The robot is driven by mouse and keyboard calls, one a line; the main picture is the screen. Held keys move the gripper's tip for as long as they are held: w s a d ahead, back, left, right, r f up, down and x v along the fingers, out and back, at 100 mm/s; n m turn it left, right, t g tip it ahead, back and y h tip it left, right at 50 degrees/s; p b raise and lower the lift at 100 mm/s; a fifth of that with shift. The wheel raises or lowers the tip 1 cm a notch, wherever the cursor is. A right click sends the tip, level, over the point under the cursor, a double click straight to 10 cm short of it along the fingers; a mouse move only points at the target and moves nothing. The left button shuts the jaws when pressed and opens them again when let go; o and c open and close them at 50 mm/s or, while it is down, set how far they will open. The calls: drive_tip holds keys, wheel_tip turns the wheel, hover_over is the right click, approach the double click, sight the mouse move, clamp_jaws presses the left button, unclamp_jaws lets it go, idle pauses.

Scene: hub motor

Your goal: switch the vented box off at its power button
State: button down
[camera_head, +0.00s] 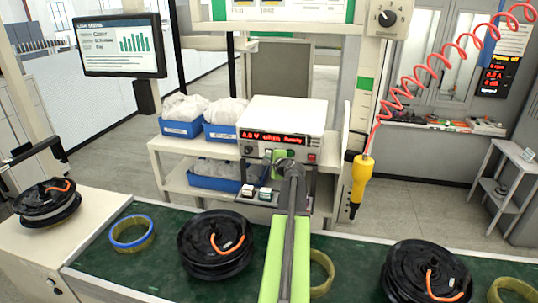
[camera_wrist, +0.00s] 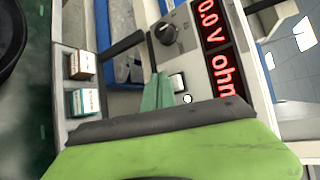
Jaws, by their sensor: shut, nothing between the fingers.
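The white box (camera_head: 287,116) with a red lit display stands on the bench behind the conveyor; no vents can be made out. Its front also shows in the wrist view (camera_wrist: 190,50), with a display reading "0.0 V ohm", a dark knob (camera_wrist: 166,33) and a small white button (camera_wrist: 177,82). A small red part (camera_head: 312,157) is at the front's lower right in the head view. I cannot tell which is the power button. My gripper (camera_head: 281,160) is shut and empty before the front. Its green fingertips (camera_wrist: 158,78) are just beside the white button; contact is unclear.
Two small switches, one brown (camera_wrist: 82,65) and one teal (camera_wrist: 83,102), sit on a ledge below the box. Blue bins (camera_head: 182,128) stand to its left. A yellow tool (camera_head: 359,183) hangs at right on a red coil. Black hubs (camera_head: 215,245) lie on the green conveyor.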

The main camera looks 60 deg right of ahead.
drive_tip(key=shift+d, duration=0.1)
idle(0.3)
drive_tip(key=shift+d, duration=0.3)
drive_tip(key=shift+w+d+r, duration=0.15)
drive_tip(key=shift+w+d, duration=0.05)
drive_tip(key=shift+d, duration=0.2)
idle(0.6)
drive_tip(key=shift+a, duration=0.1)
drive_tip(key=shift+s+a, duration=0.25)
drive_tip(key=shift+a, duration=0.45)
drive_tip(key=shift+s+a+f+b, duration=0.15)
drive_tip(key=shift+s+a, duration=0.1)
drive_tip(key=shift+a, duration=0.55)
drive_tip(key=shift+s+a+f+b, duration=0.1)
drive_tip(key=shift+s+a+f, duration=0.15)
drive_tip(key=shift+a, duration=0.5)
drive_tip(key=shift+s+a+f+b, duration=0.1)
drive_tip(key=shift+s+a, duration=0.15)
drive_tip(key=shift+a, duration=0.55)
